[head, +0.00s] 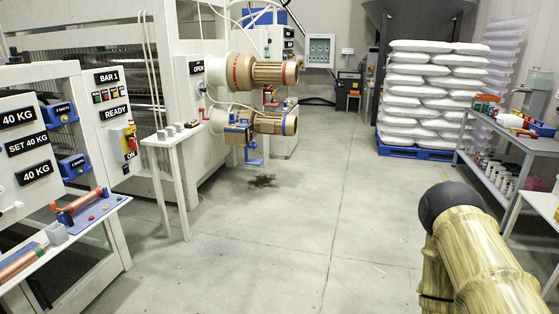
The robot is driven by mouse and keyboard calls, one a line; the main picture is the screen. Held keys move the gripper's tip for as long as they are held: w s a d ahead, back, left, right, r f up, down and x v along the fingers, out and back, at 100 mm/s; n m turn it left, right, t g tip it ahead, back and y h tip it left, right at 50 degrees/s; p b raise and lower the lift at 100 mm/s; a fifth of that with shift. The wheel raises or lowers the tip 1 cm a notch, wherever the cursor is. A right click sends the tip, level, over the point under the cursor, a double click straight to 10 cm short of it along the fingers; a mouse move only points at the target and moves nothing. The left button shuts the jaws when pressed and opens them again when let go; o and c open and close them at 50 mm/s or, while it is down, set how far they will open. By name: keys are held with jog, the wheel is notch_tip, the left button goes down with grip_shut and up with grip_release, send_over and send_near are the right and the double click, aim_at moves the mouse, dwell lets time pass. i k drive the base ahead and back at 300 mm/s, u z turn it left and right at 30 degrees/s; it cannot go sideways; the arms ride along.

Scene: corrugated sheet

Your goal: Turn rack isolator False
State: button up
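The exact angle of the red handle is too small to tell. My gripper is not in view. Only a bamboo-textured part of my arm with a dark rounded joint shows at the lower right, far from the switch.
A small white table (172,137) stands just right of the switch panel. A shelf (92,222) with a copper-coloured roller juts out at the lower left. White sacks (432,95) are stacked on a blue pallet at the back. The middle floor (290,230) is clear, with a dark stain.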

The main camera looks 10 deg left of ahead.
aim_at(131, 140)
jog(key=u, duration=0.1)
jog(key=i, duration=1.65)
jog(key=u, duration=1)
jog(key=i, duration=1.4)
jog(key=u, duration=0.95)
